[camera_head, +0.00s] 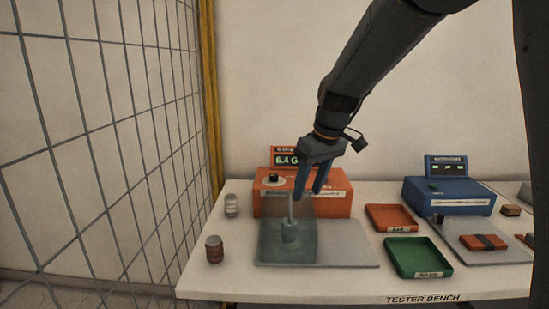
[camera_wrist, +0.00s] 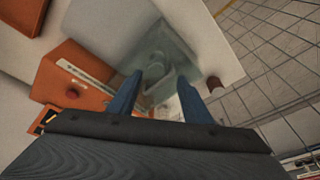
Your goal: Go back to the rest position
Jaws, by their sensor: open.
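My gripper (camera_head: 312,182) has blue fingers and is above the tester bench, in front of the orange tester box (camera_head: 335,203). Below the fingertips a bushing with a thin upright rod (camera_head: 290,232) stands in a translucent greenish tank (camera_head: 272,249). In the wrist view the tank (camera_wrist: 172,48) lies beyond the fingertips. I cannot tell exactly how far the fingers are from the rod's top.
The bench (camera_head: 205,283) also holds a red tray (camera_head: 392,217), a green tray (camera_head: 418,257), a blue tester (camera_head: 447,196), a brown-red cylinder (camera_head: 214,249) and a pale cylinder (camera_head: 231,205). A wire mesh fence (camera_head: 105,130) with a yellow post (camera_head: 210,90) stands at left.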

